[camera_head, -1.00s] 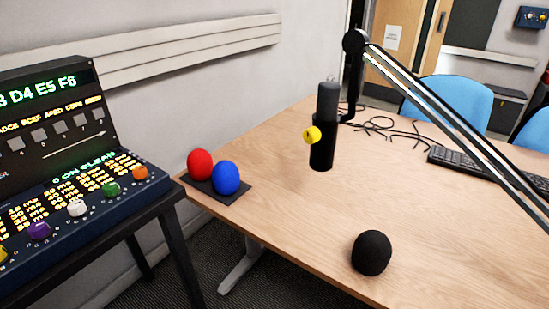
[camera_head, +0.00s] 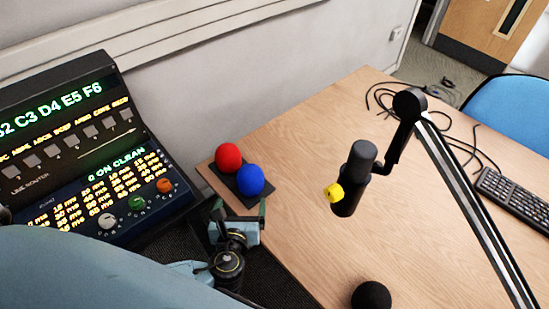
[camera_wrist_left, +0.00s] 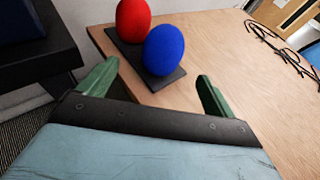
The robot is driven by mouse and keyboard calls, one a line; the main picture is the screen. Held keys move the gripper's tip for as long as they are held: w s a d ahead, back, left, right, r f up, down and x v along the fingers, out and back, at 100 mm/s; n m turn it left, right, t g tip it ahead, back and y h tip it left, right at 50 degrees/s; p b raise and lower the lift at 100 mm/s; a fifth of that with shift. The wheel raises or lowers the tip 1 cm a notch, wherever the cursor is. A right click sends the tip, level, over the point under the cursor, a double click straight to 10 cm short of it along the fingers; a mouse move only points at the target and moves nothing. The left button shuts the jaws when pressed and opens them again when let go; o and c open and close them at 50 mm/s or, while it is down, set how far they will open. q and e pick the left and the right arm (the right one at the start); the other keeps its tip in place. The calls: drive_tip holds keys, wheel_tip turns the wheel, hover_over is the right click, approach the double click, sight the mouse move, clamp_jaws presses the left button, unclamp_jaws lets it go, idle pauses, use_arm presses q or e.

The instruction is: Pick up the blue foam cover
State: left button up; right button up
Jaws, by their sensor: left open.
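The blue foam cover (camera_head: 250,179) is a rounded ball on a dark flat pad (camera_head: 228,180) at the table's near left corner. It also shows in the left wrist view (camera_wrist_left: 164,50). The red foam cover (camera_head: 228,157) stands beside it on the same pad. My left gripper (camera_head: 238,212) is open and empty, just in front of the pad. In the left wrist view its green fingers (camera_wrist_left: 155,88) are spread, with the blue cover beyond them and between their directions. My right gripper is not in view.
A microphone (camera_head: 355,180) with a yellow knob hangs from a boom arm (camera_head: 470,205) over the wooden table (camera_head: 300,170). A black foam cover (camera_head: 371,296) sits at the front. An audio console (camera_head: 90,170) stands at left. Cables and a keyboard (camera_head: 515,195) lie at right.

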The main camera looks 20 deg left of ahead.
sight(246, 182)
use_arm(q)
drive_tip(key=shift+m+t, duration=0.3)
drive_tip(key=shift+m, duration=0.1)
drive_tip(key=x, duration=0.2)
drive_tip(key=b+x, duration=0.1)
drive_tip(key=x, duration=0.4)
drive_tip(key=shift+w+r, duration=0.3)
drive_tip(key=shift+w, duration=0.05)
drive_tip(key=x, duration=0.2)
drive_tip(key=b+x, duration=0.1)
drive_tip(key=x, duration=0.2)
drive_tip(key=shift+w+d, duration=0.15)
drive_tip(key=shift+w, duration=0.35)
drive_tip(key=c, duration=1.1)
